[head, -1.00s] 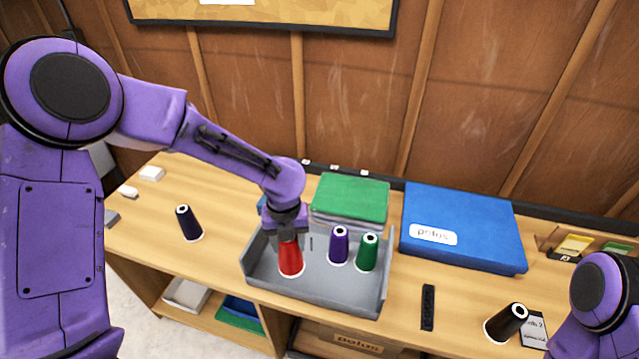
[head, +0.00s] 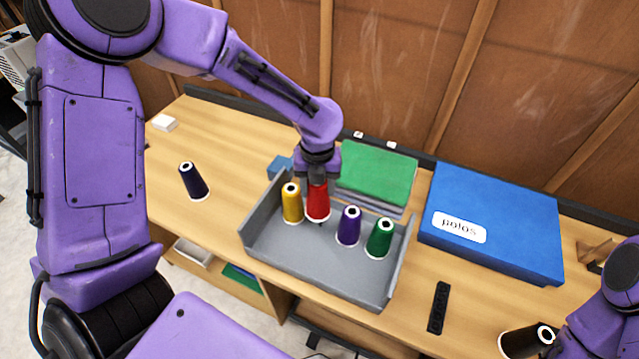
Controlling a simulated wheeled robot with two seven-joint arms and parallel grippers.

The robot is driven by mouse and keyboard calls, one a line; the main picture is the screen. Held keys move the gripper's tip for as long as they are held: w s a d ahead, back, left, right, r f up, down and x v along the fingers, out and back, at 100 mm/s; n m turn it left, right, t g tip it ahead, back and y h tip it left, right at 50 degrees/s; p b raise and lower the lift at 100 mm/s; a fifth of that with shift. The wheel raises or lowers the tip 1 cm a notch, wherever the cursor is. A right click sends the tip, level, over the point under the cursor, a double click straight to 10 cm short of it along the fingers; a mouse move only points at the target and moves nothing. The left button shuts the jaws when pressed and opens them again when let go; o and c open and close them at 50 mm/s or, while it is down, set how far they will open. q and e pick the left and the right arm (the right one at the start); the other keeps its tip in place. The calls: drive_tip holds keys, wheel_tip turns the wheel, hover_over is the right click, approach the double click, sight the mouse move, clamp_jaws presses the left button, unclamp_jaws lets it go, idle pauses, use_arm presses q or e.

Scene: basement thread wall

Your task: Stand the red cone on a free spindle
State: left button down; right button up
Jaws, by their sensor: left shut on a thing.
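My left gripper (head: 318,180) is shut on the red cone (head: 318,204) and holds it upright from above, over the back part of the grey spindle tray (head: 318,268). The cone's base seems to be above the tray floor; a small dark tip shows just under it, perhaps a spindle. A yellow cone (head: 292,205) stands just left of the red one. A purple cone (head: 349,228) and a green cone (head: 380,239) stand in the tray to the right. Spindles under the cones are hidden. My right gripper is not visible; only part of that arm shows at lower right.
A dark navy cone (head: 193,181) stands on the bench left of the tray. A black cone (head: 522,342) is at lower right by my right arm. A green folded stack (head: 376,172) and a blue box (head: 495,222) lie behind and right. A black strip (head: 438,308) lies on the bench.

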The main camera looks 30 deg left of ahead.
use_arm(q)
drive_tip(key=f+b, duration=0.1)
drive_tip(key=w+f+b, duration=0.1)
drive_tip(key=f, duration=0.1)
drive_tip(key=w+f+b, duration=0.1)
drive_tip(key=shift+w+f, duration=0.2)
drive_tip(key=shift+f, duration=0.1)
drive_tip(key=s+f+b, duration=0.1)
drive_tip(key=b, duration=0.2)
drive_tip(key=shift+f, duration=0.7)
drive_tip(key=shift+w+f+b, duration=0.2)
drive_tip(key=shift+f+b, duration=0.1)
drive_tip(key=shift+f, duration=0.45)
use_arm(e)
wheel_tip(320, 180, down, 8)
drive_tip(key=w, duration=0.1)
use_arm(q)
drive_tip(key=shift+s+r, duration=0.1)
drive_tip(key=shift+s, duration=0.05)
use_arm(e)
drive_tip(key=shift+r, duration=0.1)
use_arm(q)
drive_tip(key=shift+p, duration=0.5)
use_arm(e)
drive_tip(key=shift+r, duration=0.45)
